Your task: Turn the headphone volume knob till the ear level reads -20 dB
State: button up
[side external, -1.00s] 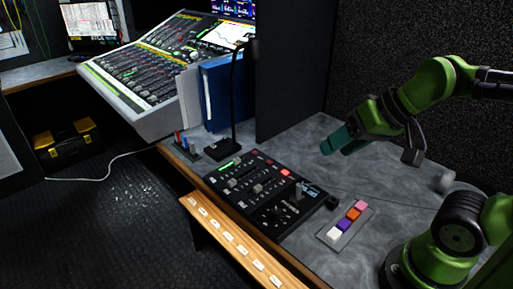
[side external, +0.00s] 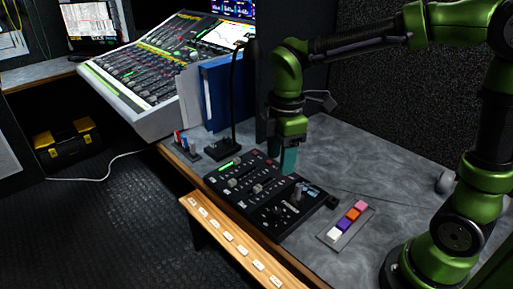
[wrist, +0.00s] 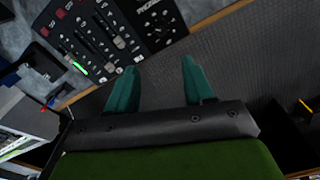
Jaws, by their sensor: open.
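The black control panel (side external: 240,203) lies on the grey desk, with several sliders, buttons and a lit green strip. Its near right part carries small controls and a small bluish display (side external: 313,190), too small to read. I cannot tell for sure which control is the headphone volume knob. My gripper (side external: 286,160) has teal fingers pointing down by the panel's far right edge, and it hides part of the panel. In the wrist view the open, empty fingers (wrist: 160,68) show below the panel (wrist: 92,38), with a dial-like part (wrist: 158,27) at its right.
A strip of coloured buttons (side external: 347,222) lies right of the panel. A gooseneck lamp or microphone (side external: 233,105) and blue binders (side external: 222,95) stand behind it. A wooden ledge (side external: 230,240) runs along the front.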

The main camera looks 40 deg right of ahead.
aim_at(276, 210)
notch_tip(276, 210, down, 16)
jog(key=n, duration=0.4)
dwell(0.4)
jog(key=shift+c, duration=0.3)
grip_shut()
